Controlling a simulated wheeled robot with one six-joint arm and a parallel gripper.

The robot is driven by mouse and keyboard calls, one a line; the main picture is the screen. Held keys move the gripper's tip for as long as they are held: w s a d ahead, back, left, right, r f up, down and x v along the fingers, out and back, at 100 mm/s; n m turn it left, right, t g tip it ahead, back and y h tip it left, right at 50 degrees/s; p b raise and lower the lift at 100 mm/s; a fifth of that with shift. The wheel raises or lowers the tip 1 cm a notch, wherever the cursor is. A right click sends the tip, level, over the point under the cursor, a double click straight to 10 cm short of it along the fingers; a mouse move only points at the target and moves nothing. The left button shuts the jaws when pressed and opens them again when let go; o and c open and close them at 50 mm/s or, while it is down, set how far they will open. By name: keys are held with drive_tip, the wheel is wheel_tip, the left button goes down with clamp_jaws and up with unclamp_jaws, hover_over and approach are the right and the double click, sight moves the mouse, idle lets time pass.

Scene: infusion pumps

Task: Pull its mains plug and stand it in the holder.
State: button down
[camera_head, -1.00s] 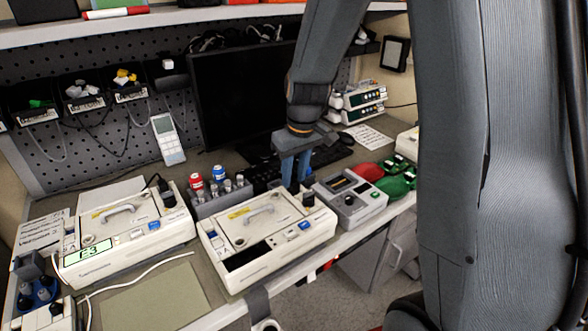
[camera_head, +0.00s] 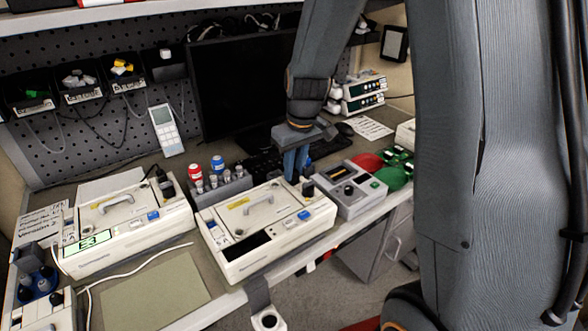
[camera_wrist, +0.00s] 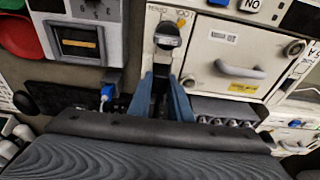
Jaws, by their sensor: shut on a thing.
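The middle cream pump (camera_head: 265,228) stands on the bench with its carrying handle on top. My gripper (camera_head: 296,168) points down just behind that corner. I cannot tell whether the plug is still seated. A white ring-shaped holder (camera_head: 268,320) with a dark opening hangs at the bench's front edge.
A second pump (camera_head: 125,222), labelled E3, stands left. A grey rack of vials (camera_head: 222,190) is behind the middle pump. A grey box with a knob (camera_head: 350,190) stands close on its right. A monitor (camera_head: 240,90) rises behind. An olive mat (camera_head: 150,292) lies clear at front left.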

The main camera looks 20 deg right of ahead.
drive_tip(key=shift+r+p, duration=1.9)
drive_tip(key=shift+r, duration=0.85)
